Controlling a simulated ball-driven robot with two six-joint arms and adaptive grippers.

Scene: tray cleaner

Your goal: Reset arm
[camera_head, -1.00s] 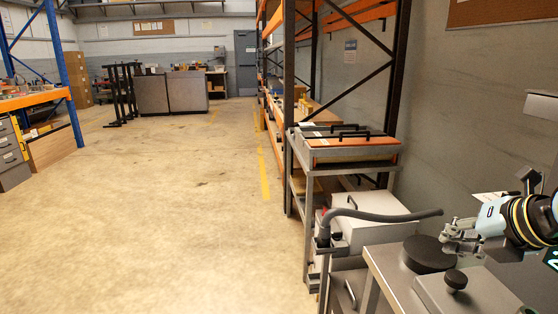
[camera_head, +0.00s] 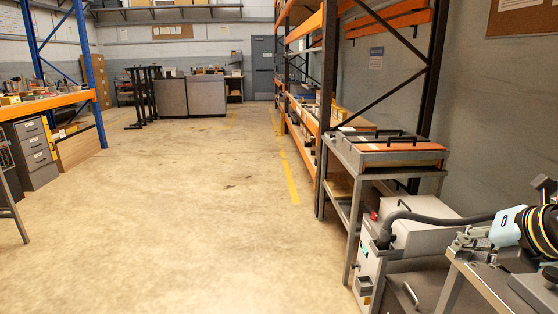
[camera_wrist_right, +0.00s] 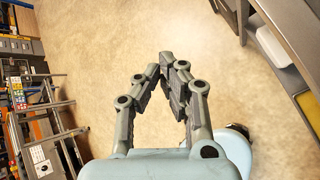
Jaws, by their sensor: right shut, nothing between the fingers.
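My right gripper (camera_head: 472,240) is at the right edge of the head view, beside the grey wall and over the far part of a metal bench (camera_head: 478,284). Its arm comes in from the right edge. In the right wrist view the two grey fingers (camera_wrist_right: 167,66) meet at their tips with nothing between them, above bare floor. My left gripper is in neither view.
A grey machine (camera_head: 432,236) with a black hose (camera_head: 440,215) stands beside the bench. Behind it is a metal cart (camera_head: 347,160) carrying an orange-topped tray (camera_head: 400,158). Tall racks line the right wall. The concrete floor (camera_head: 170,220) at centre-left is clear.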

